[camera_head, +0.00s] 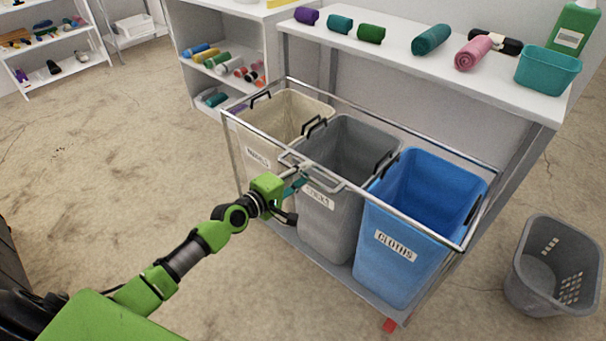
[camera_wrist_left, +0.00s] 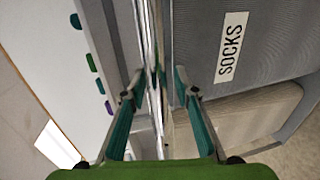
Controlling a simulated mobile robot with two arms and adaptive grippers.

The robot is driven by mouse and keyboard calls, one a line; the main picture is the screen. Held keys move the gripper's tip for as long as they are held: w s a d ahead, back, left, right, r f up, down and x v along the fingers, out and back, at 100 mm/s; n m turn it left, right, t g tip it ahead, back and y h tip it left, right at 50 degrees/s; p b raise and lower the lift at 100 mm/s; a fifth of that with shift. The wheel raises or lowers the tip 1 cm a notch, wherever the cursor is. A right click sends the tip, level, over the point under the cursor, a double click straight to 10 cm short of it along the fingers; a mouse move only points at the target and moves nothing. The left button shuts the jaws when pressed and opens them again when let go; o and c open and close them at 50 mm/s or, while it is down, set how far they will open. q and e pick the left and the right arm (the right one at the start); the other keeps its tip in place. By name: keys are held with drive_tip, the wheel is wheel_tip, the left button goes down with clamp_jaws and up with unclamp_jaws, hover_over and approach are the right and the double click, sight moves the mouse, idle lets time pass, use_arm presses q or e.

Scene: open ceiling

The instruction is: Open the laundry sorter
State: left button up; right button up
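The laundry sorter has a metal frame (camera_head: 390,126) around three bins: beige (camera_head: 258,128), grey (camera_head: 334,222) and blue (camera_head: 405,265). The grey bin's label reads SOCKS in the left wrist view (camera_wrist_left: 231,48); the blue one's reads CLOTHS. A metal handle (camera_head: 330,181) sits at the front top rail, by the grey bin. My left gripper (camera_head: 303,176) is at the handle's left end. In the left wrist view its fingers (camera_wrist_left: 159,76) stand apart on either side of metal bars (camera_wrist_left: 155,40); contact is unclear. My right gripper is out of view.
A white table (camera_head: 400,62) behind the sorter carries rolled towels, a teal basket (camera_head: 547,71) and a green bottle (camera_head: 574,25). A grey laundry basket (camera_head: 553,268) stands on the floor at right. Shelves (camera_head: 215,70) stand at the back. The floor at left is clear.

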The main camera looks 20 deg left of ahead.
use_arm(q)
drive_tip(key=v, duration=1.2)
idle(0.3)
